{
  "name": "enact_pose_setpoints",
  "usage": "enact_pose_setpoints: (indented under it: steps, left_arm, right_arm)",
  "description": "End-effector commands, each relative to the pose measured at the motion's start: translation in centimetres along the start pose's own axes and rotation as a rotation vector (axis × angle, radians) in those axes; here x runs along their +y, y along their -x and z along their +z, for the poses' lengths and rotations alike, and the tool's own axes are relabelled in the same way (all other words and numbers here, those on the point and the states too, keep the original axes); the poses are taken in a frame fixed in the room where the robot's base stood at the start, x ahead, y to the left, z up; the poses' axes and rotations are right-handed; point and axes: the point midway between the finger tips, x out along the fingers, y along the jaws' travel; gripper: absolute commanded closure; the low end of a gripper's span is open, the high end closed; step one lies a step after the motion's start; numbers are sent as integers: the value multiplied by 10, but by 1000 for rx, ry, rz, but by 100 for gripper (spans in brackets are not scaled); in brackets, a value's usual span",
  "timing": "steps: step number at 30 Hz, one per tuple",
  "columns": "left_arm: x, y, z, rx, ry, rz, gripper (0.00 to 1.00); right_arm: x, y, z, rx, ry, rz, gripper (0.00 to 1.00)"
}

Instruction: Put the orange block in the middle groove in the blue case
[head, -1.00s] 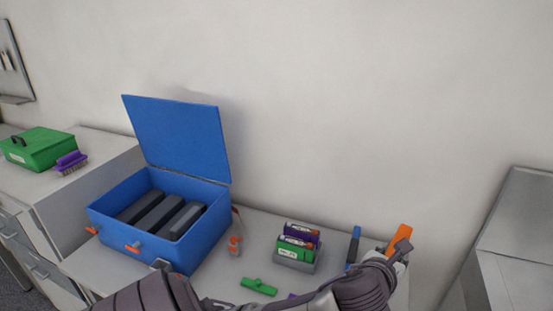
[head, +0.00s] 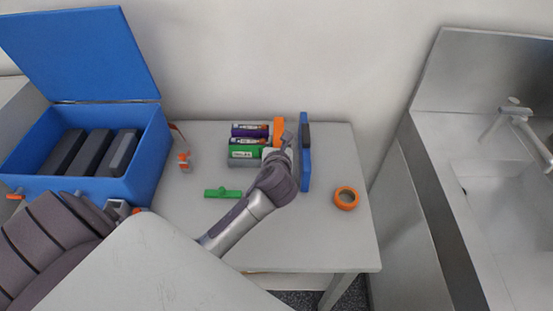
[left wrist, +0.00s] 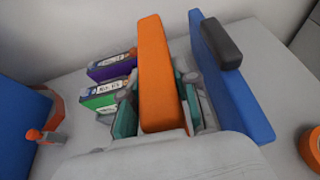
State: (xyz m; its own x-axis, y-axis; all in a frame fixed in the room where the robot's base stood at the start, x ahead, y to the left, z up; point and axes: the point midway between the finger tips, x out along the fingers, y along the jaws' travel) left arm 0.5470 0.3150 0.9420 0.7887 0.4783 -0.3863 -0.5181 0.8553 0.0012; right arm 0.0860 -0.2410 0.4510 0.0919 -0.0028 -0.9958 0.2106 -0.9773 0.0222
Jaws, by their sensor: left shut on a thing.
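The orange block (head: 279,128) stands upright in my left gripper (head: 280,152), partly hidden by it in the head view. In the left wrist view the orange block (left wrist: 157,70) sits between the teal-padded fingers of the left gripper (left wrist: 160,112), which is shut on it. The blue case (head: 147,160) is at the left of the head view with its lid raised. Inside are dark grey bars with narrow gaps between them. The gripper is well to the right of the case. The right gripper is not in view.
An orange tape roll (head: 346,198) and a green piece (head: 223,193) lie on the table (head: 330,235). A sink stands right.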

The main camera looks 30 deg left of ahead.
Motion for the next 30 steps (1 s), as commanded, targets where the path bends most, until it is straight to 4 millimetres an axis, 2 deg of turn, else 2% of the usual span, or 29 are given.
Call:
enact_pose_setpoints:
  steps: [1, 3, 10, 16, 28, 29, 30]
  left_arm:
    - [0, -5, -12, 4, 1, 2, 88]
    - [0, -9, -21, 3, 0, 1, 88]
    - [0, -15, -36, 1, 2, 0, 88]
    - [0, -26, -63, 2, 1, 1, 88]
    - [0, -29, -68, -1, 1, -1, 88]
    - [0, -29, -68, -1, 1, -1, 67]
    - [0, -29, -68, -1, 2, -1, 60]
  right_arm:
    - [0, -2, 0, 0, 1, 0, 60]
    - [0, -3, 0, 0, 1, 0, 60]
    - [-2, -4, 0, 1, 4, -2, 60]
    - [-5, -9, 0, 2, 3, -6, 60]
    - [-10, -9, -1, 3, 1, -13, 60]
    - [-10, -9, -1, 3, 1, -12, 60]
    - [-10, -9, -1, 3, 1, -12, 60]
